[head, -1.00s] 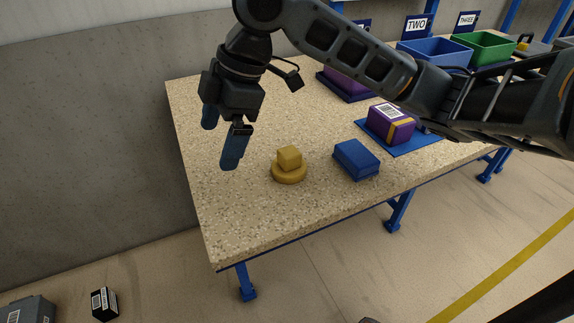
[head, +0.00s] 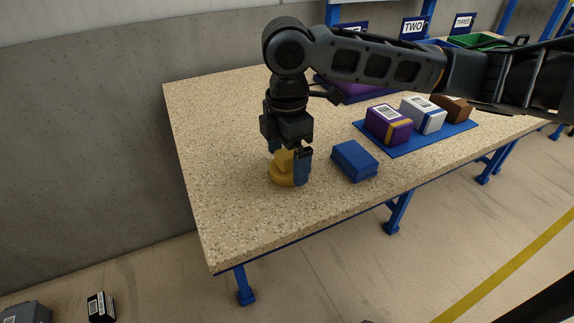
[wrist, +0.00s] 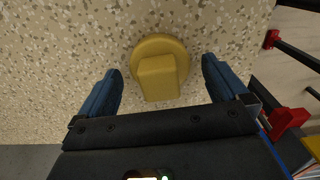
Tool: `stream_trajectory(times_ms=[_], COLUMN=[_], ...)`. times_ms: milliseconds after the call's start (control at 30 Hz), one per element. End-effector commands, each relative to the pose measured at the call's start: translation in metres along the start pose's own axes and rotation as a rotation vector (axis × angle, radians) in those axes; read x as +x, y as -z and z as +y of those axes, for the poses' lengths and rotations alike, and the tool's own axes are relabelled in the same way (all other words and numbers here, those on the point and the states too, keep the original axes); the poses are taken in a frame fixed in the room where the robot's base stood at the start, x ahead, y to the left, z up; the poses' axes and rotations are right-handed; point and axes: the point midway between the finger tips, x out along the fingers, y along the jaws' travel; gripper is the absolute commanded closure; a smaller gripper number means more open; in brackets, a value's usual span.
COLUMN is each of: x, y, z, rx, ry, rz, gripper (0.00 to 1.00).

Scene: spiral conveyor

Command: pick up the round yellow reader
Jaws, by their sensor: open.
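The round yellow reader (head: 278,176) is a disc with a block-shaped top, resting on the speckled table near its front left. In the wrist view the reader (wrist: 158,68) shows at top centre, with its block between the lines of my two fingers. My gripper (head: 288,163) points down over the reader, its blue fingers apart on either side of the block. It also shows in the wrist view (wrist: 163,82), open, with clear gaps between the fingers and the block. One finger and the gripper body hide part of the reader in the head view.
A blue block (head: 355,161) lies just right of the reader. A blue mat (head: 398,150) behind it holds purple, white and brown boxes. Bins stand at the back. The table's left and front left area (head: 225,200) is clear.

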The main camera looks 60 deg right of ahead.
Motion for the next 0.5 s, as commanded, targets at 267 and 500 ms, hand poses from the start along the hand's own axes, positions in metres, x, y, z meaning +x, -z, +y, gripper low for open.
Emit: stream_trajectory(times_ms=[267, 500], x=[0.0072, 0.007], y=[0.0002, 0.0003], z=[0.0, 0.0], rx=[0.0, -0.001], ry=[-0.001, -0.001], rz=[0.0, 0.0], gripper=[0.0, 0.18])
